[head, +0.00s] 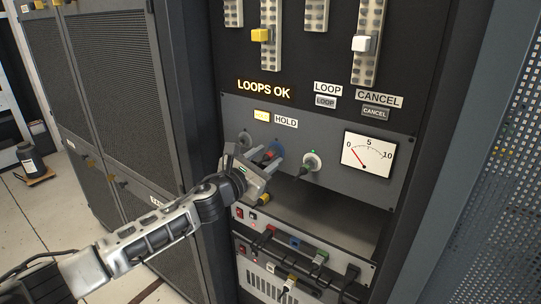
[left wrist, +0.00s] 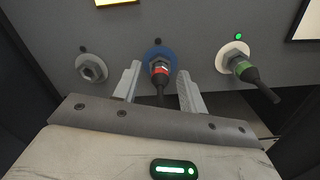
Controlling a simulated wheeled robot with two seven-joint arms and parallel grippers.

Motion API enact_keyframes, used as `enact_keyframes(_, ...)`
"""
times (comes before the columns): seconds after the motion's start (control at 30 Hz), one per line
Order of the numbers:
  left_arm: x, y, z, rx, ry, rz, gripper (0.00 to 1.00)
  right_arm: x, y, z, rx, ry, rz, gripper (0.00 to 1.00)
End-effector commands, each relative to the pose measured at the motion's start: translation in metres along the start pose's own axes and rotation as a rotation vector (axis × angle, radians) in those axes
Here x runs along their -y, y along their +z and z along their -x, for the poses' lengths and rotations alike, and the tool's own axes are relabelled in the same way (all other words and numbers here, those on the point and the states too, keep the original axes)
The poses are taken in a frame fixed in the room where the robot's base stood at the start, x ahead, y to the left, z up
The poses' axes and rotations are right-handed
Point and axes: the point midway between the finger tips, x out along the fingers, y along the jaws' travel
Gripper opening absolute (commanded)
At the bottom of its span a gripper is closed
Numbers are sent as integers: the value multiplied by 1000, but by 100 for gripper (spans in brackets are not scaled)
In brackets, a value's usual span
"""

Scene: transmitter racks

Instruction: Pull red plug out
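The red plug (left wrist: 160,72) sits in a socket with a blue ring (left wrist: 153,52) on the grey panel, its black cable end pointing down toward me. In the head view the red plug (head: 267,156) is partly hidden by my left gripper (head: 254,153). My left gripper is open, and in the left wrist view its fingers (left wrist: 159,71) stand on either side of the plug, with gaps visible between fingers and plug. My right gripper is not in view.
A green-banded plug (left wrist: 243,70) sits in a white-ringed socket to the right; an empty grey socket (left wrist: 91,68) is to the left. A dial meter (head: 368,157) is further right. Below are an open shelf gap (head: 322,208) and units with several cables (head: 318,262).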

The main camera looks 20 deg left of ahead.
Motion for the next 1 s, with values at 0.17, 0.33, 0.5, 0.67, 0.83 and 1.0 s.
enact_keyframes(0.17,0,0,0,0,0,0,0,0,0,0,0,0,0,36)
enact_keyframes(0.33,0,0,1,0,0,1,0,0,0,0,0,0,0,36)
enact_keyframes(0.5,0,0,6,0,1,1,0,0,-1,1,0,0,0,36)
enact_keyframes(0.67,-1,-1,13,-1,1,1,0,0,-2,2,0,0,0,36)
enact_keyframes(0.83,0,0,20,-1,1,1,0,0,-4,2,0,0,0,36)
enact_keyframes(1.0,0,0,27,0,0,0,0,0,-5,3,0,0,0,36)
